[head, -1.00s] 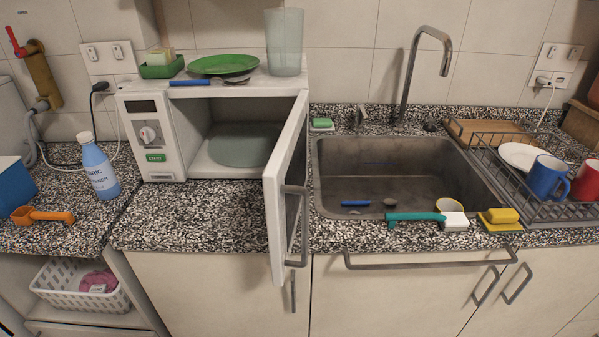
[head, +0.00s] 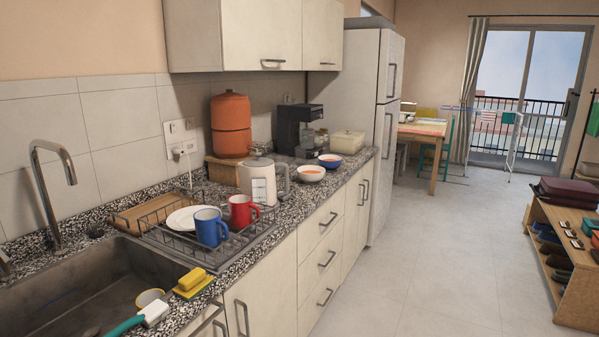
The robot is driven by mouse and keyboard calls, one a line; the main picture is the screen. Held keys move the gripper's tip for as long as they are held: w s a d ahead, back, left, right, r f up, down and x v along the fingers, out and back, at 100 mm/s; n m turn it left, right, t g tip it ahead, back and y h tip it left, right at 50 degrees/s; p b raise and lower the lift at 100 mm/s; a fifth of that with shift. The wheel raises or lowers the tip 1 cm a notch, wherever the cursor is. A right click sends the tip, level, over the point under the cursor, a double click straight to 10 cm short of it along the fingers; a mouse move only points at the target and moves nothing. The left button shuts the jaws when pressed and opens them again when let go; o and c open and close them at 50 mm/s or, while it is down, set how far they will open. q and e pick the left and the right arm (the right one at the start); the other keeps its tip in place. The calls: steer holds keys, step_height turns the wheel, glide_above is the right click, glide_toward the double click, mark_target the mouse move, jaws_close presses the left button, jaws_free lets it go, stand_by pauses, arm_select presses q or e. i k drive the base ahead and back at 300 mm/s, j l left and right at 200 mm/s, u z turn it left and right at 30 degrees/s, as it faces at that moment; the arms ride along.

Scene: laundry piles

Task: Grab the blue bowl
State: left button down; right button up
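A blue bowl (head: 330,161) with an orange-red inside sits on the speckled counter, past the kettle and near the counter's front edge. A second bowl (head: 311,173), white with an orange-red inside, stands just in front of it to the left. Neither of my grippers shows in the head view.
A white kettle (head: 262,182), a wire dish rack (head: 208,238) with a blue mug (head: 210,227) and a red mug (head: 242,211), and the sink (head: 70,295) line the counter. A black coffee maker (head: 294,130) stands behind the bowls. The floor (head: 430,270) right of the cabinets is clear.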

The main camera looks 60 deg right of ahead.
mark_target(331, 162)
steer(key=z, duration=2.15)
